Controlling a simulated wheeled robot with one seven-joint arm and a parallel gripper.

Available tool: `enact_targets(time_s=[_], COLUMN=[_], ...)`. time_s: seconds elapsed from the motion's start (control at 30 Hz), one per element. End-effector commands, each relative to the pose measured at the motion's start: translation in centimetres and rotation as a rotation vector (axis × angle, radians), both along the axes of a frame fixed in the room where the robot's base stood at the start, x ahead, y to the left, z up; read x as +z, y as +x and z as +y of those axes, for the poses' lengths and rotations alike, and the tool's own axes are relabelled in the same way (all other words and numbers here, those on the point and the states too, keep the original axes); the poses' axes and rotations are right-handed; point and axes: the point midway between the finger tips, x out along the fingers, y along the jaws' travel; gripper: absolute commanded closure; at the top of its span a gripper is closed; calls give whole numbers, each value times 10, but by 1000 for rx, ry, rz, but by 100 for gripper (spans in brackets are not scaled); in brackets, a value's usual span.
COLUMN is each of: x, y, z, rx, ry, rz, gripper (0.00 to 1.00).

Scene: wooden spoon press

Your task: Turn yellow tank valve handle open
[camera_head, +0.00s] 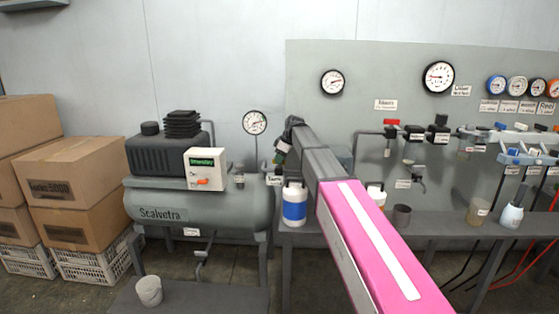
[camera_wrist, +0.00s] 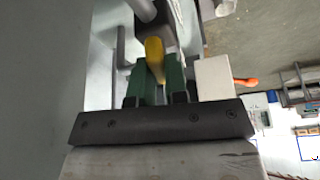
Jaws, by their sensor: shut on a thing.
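The yellow valve handle (camera_wrist: 154,52) shows in the wrist view between the two green fingers of my gripper (camera_wrist: 158,70). The fingers are shut on it, and its far end sticks out past them. In the head view my gripper (camera_head: 281,152) is at the right end of the grey tank (camera_head: 200,207) marked Scalvetra, below a round gauge (camera_head: 255,122). The handle cannot be made out there. A grey pipe (camera_wrist: 145,10) shows beyond the handle in the wrist view.
A bench (camera_head: 440,225) right of the tank carries a blue-and-white canister (camera_head: 294,204) close below my gripper, plus cups and a bottle. A control box (camera_head: 205,169) with an orange switch is left of my gripper. Cardboard boxes (camera_head: 75,170) stand at the far left.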

Motion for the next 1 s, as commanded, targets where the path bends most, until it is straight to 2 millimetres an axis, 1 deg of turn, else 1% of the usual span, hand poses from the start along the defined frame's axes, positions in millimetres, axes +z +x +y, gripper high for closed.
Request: enact_targets(time_s=[0.2, 0.4, 0.63, 1.0], x=[0, 0, 0, 0], y=[1, 1, 1, 1], z=[0, 0, 0, -1], rx=[134, 206, 238, 241], ry=[-1, -2, -2, -2], rz=[1, 1, 0, 0], gripper=[100, 100, 100, 100])
